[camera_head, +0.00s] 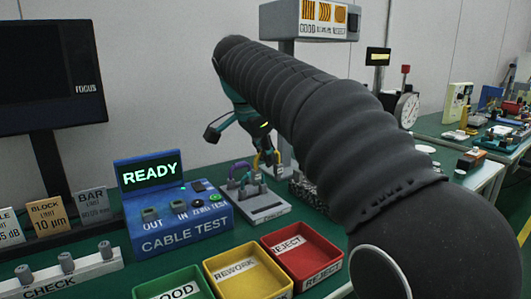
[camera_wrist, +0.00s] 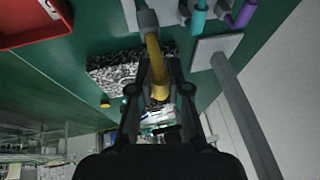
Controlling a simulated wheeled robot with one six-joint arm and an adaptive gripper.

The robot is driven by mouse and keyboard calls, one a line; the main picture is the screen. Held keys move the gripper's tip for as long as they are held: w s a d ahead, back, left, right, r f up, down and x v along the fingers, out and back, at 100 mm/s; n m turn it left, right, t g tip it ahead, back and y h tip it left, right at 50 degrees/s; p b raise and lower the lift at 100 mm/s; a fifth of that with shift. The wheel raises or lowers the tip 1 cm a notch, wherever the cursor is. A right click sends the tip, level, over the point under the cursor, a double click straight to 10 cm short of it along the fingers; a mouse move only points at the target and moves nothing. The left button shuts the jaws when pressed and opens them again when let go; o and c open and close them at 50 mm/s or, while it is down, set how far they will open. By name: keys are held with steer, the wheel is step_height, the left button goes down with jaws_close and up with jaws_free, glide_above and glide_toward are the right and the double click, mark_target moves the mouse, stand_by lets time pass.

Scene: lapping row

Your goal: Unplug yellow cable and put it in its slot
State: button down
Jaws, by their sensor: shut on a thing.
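My gripper (camera_wrist: 160,90) is shut on the yellow cable (camera_wrist: 154,62), which runs between its fingers. In the wrist view a grey plug (camera_wrist: 147,20) is at the cable's upper end. In the head view my gripper (camera_head: 267,157) is above the right side of the grey cable holder (camera_head: 268,213), and the yellow cable (camera_head: 255,163) shows beside the fingers. I cannot tell whether its plug sits in the holder. The teal cable (camera_wrist: 201,15) and purple cable (camera_wrist: 242,13) stand close by. The blue cable tester (camera_head: 185,238) reads READY, left of the holder.
Red (camera_head: 301,257), yellow (camera_head: 247,274) and green (camera_head: 173,287) bins stand in front of the holder. A speckled block (camera_wrist: 112,72) and a grey post (camera_wrist: 240,100) are close to my gripper. My arm hides the bench behind it.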

steer(key=shift+f+b, duration=2.25)
steer(key=shift+f, duration=0.65)
steer(key=shift+f+b, duration=0.5)
steer(key=shift+f, duration=0.65)
steer(key=c, duration=1)
jaws_free()
steer(key=shift+c, duration=0.2)
steer(key=shift+r, duration=0.1)
steer(key=v, duration=1.1)
steer(key=shift+s+r, duration=0.2)
steer(key=shift+r, duration=0.15)
steer(key=shift+a, duration=0.1)
steer(key=shift+s, duration=0.1)
